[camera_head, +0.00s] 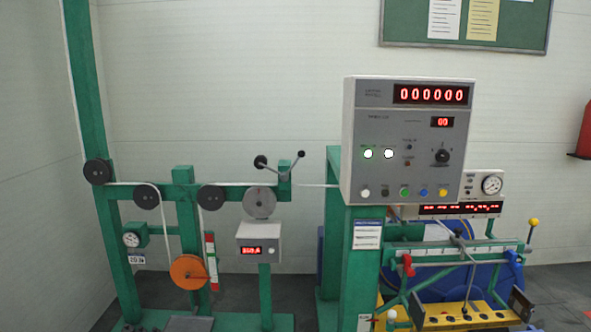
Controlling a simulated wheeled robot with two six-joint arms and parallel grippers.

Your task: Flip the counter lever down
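The small grey counter box (259,255) stands on a green post left of centre, with a red lit readout on its front. A grey measuring wheel (259,203) sits right above it. Above the wheel, a dark lever with black ball ends (280,161) is at the top of the green frame; one ball is at the left and one is up at the right. I cannot tell for sure whether this is the counter lever. Neither of my grippers is in view.
A large grey control panel (405,140) with lit digits and buttons stands right of the lever on a green column (360,265). Black pulleys (147,196), an orange wheel (188,271) and green posts stand left. A yellow block (460,316) and blue reel (465,250) are lower right.

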